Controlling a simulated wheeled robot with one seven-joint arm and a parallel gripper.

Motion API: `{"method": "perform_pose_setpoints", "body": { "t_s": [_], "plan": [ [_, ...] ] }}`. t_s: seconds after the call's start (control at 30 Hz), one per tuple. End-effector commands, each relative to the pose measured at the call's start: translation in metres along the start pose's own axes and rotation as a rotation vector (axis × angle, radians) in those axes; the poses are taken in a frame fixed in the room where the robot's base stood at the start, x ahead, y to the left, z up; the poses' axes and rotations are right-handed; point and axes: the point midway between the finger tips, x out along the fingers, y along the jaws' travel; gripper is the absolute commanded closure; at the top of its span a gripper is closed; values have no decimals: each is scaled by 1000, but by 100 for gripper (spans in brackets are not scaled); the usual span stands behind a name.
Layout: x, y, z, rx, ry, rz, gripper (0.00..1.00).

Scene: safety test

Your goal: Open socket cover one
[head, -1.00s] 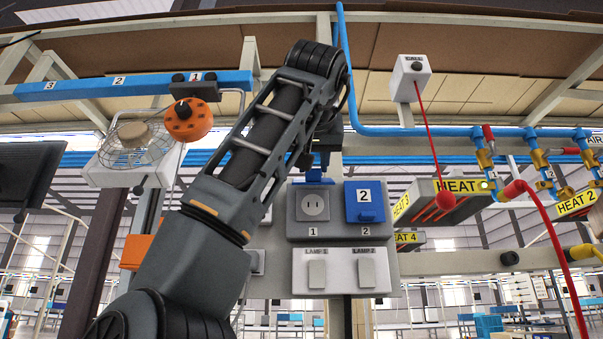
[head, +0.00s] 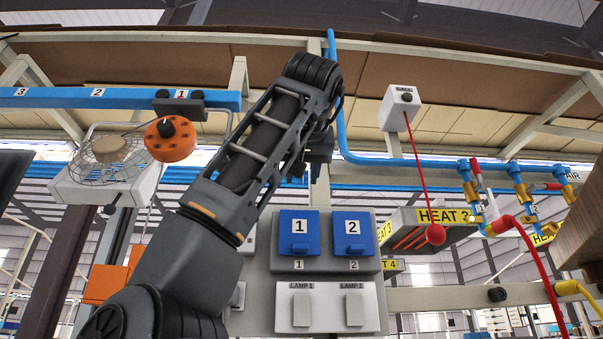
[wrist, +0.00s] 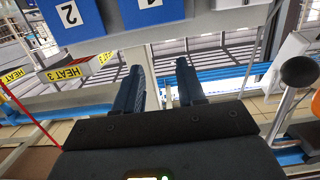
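Socket cover one (head: 299,228) is a blue flap marked 1, closed over its socket on the grey panel in the head view. Socket cover two (head: 352,230), a blue flap marked 2, is closed to its right. My gripper (head: 316,165) is above cover one, apart from it and partly hidden by my arm. In the wrist view, which is upside down, my gripper (wrist: 160,75) has its two fingers apart with nothing between them. Cover one (wrist: 146,4) and cover two (wrist: 72,13) show at the top edge there.
Lamp switches (head: 328,308) sit below the covers. A red ball on a cord (head: 435,234) hangs to the right, near the HEAT boxes and pipe valves (head: 471,190). A fan (head: 110,158) and an orange dial (head: 171,139) are at the left.

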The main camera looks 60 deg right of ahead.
Motion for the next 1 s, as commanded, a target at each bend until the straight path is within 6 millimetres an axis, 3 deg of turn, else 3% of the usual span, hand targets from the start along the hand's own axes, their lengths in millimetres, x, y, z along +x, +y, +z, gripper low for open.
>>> {"method": "perform_pose_setpoints", "body": {
  "t_s": [0.2, 0.47, 1.0],
  "plan": [
    [0, 0, 0, 1, 0, 0, 40],
    [-2, 0, 0, 1, 0, 0, 40],
    [-73, 0, 1, 1, 1, 0, 40]
  ]
}}
